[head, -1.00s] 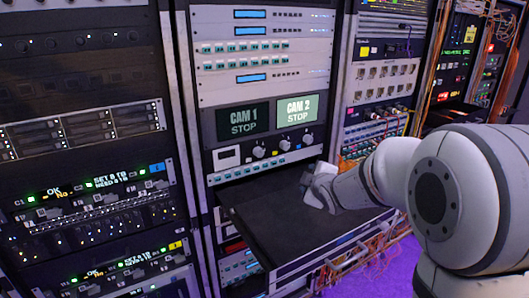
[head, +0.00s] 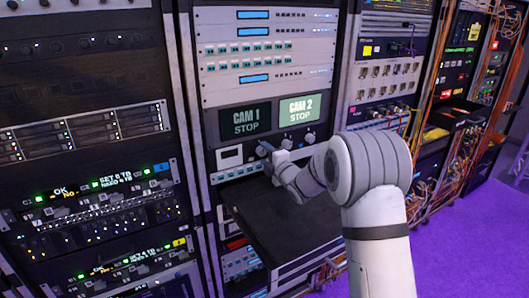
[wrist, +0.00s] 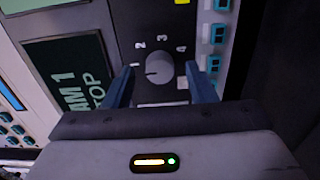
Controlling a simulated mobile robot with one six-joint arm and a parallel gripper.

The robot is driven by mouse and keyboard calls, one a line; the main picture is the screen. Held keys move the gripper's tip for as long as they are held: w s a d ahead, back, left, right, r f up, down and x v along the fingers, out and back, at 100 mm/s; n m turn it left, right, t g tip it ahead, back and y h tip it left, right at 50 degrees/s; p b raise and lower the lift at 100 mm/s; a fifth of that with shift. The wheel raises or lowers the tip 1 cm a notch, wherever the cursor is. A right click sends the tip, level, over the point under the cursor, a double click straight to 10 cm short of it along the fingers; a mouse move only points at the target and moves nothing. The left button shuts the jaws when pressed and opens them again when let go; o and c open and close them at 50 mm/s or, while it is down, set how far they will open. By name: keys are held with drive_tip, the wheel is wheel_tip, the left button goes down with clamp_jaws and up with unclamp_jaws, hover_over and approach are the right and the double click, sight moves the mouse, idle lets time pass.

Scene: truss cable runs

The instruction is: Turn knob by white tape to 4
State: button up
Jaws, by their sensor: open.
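In the head view my gripper (head: 266,150) is in front of the knob row and hides the left knob.
The CAM 1 screen (head: 245,122) and CAM 2 screen (head: 301,108) show STOP above the knobs. Another knob (head: 310,138) is to the right. A dark pulled-out shelf (head: 265,222) lies below my arm. Yellow tape (wrist: 182,2) is at the wrist view's top edge.

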drive_tip(key=shift+w+a, duration=0.25)
drive_tip(key=shift+w, duration=0.05)
drive_tip(key=shift+c, duration=0.4)
drive_tip(key=c, duration=0.9)
